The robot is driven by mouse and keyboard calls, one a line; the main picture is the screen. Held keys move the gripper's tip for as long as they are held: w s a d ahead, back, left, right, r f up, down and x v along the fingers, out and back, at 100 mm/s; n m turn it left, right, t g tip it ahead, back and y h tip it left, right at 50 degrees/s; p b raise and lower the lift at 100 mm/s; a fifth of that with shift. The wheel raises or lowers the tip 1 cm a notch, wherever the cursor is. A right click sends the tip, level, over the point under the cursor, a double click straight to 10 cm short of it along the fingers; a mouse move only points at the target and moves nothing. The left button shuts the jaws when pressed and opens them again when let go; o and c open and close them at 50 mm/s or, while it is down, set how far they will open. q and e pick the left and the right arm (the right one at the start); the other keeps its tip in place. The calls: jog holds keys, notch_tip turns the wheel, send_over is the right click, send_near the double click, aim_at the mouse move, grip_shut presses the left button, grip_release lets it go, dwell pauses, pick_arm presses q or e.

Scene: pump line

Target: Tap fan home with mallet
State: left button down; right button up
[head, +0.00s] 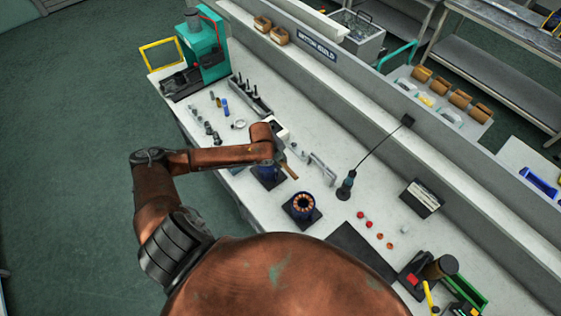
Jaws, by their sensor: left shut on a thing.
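My left gripper (281,151) is over the middle of the bench, small and partly hidden by its own wrist. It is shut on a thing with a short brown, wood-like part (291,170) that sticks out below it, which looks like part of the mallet. The mallet's head cannot be made out. Just under the gripper a dark motor unit on a black pad (268,182) is mostly covered by the arm. I cannot make out the fan there. My right gripper is not in view.
A blue motor housing with a copper winding (304,205) stands on a black pad nearby. A teal press (205,48) stands at the bench's far left end. A dark tool (346,186) hangs on a cable. Red caps (364,220) and a grey handle (323,167) lie right of the arm.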

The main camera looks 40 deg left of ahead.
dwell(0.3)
pick_arm(q)
jog(key=r+p, duration=0.1)
jog(key=p, duration=0.2)
jog(key=shift+r, duration=1)
